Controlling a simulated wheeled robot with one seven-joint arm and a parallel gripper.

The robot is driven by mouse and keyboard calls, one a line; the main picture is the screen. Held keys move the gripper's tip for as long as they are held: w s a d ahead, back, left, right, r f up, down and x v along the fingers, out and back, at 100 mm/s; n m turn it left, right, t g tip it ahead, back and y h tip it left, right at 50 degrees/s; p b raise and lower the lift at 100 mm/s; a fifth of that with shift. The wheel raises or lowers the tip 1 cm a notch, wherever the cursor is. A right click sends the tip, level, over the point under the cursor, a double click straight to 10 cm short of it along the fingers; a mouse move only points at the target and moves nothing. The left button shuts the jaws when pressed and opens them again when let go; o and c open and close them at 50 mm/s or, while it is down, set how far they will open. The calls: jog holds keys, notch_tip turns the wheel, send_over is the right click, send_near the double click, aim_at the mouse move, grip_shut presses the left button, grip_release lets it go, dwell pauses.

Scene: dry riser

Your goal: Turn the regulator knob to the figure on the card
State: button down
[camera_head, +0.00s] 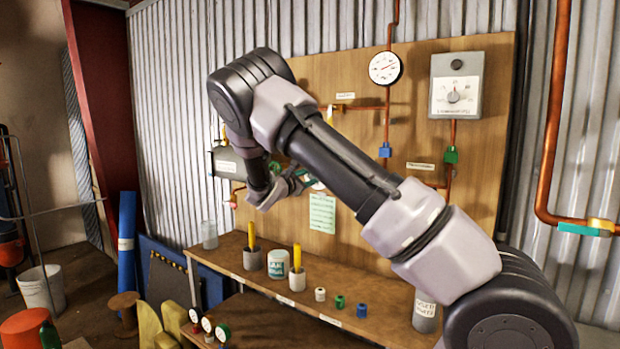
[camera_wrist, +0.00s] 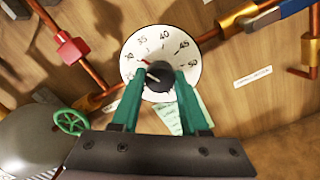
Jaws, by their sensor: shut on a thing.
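The regulator knob (camera_wrist: 158,74) is dark and sits in the middle of a round white dial (camera_wrist: 177,50) in the wrist view. The figures 35, 40, 45 and 50 can be read on the dial. In the head view my arm hides the knob, and my gripper (camera_head: 308,183) shows only partly at the board. A pale green card (camera_head: 322,213) hangs on the board; its writing is too small to read.
A round gauge (camera_head: 385,68) and a grey box with a dial (camera_head: 456,85) are on the board. Copper pipes run around them. A green handwheel (camera_wrist: 70,122) is left of my fingers. Cups and small fittings stand on the bench (camera_head: 262,279) below.

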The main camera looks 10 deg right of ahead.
jog(key=shift+f+n, duration=0.1)
jog(key=shift+n, duration=0.8)
jog(key=shift+c, duration=2.1)
grip_release()
jog(key=v, duration=1.1)
jog(key=shift+d, duration=0.1)
